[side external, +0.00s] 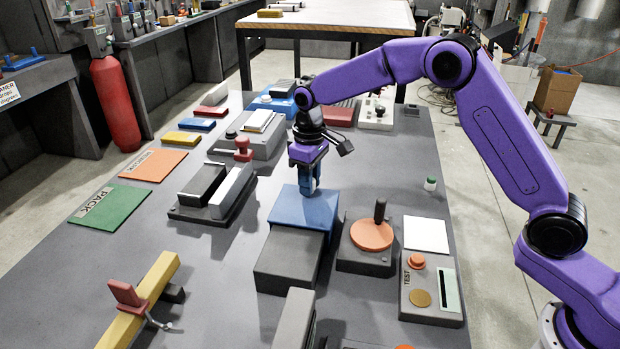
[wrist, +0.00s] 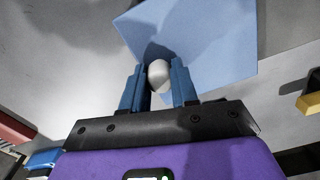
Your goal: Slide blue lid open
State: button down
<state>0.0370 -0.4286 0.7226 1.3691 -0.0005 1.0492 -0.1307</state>
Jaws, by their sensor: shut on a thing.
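The blue lid (side external: 303,209) lies on top of the dark grey box (side external: 287,262) near the middle of the table. The lid covers the far part of the box, and the near part of the grey top shows bare. My gripper (side external: 309,186) is above the lid, pointing down. In the wrist view the lid (wrist: 215,40) lies beyond the fingers. My gripper (wrist: 158,85) is shut on a pale rounded knob (wrist: 159,73) at the lid. The lower part of the knob is hidden in the side view.
An orange disc with a black handle (side external: 372,235) stands on a grey base right of the box. A test panel (side external: 431,283) is farther right. A black and grey block fixture (side external: 213,192) stands to the left. A yellow bar with a red clamp (side external: 140,300) is at front left.

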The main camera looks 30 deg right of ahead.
aim_at(298, 223)
jog(key=s+a, duration=0.7)
jog(key=shift+s+a, duration=0.3)
jog(key=shift+a, duration=0.05)
jog(key=c, duration=0.9)
grip_release()
jog(key=shift+o, duration=0.2)
jog(key=shift+r, duration=0.15)
notch_tip(298, 223, up, 17)
